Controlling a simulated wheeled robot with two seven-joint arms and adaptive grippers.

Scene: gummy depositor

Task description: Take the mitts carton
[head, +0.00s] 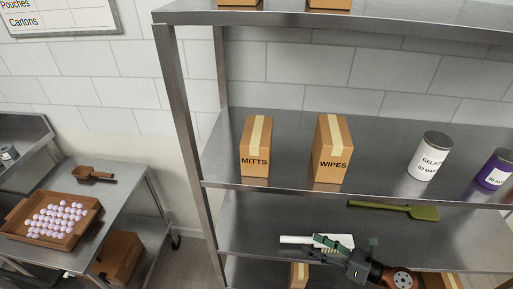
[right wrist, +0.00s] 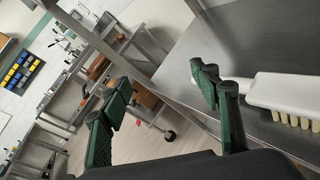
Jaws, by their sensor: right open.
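The mitts carton (head: 256,147) is a brown box with a pale tape strip and the word MITTS. It stands upright on the middle shelf (head: 290,188) at its left end in the head view, to the left of the similar wipes carton (head: 332,150). My right gripper (head: 322,242) is low in the head view, below that shelf's front edge and apart from the mitts carton. In the right wrist view its green fingers (right wrist: 160,108) are spread with nothing between them. The mitts carton does not show in the right wrist view. My left gripper is not in view.
A white gelatin can (head: 430,157) and a purple can (head: 494,170) stand further right. A green spatula (head: 395,209) lies on the shelf below. A white brush (right wrist: 285,92) lies beside my right gripper. The rack's left post (head: 183,125) is an obstacle.

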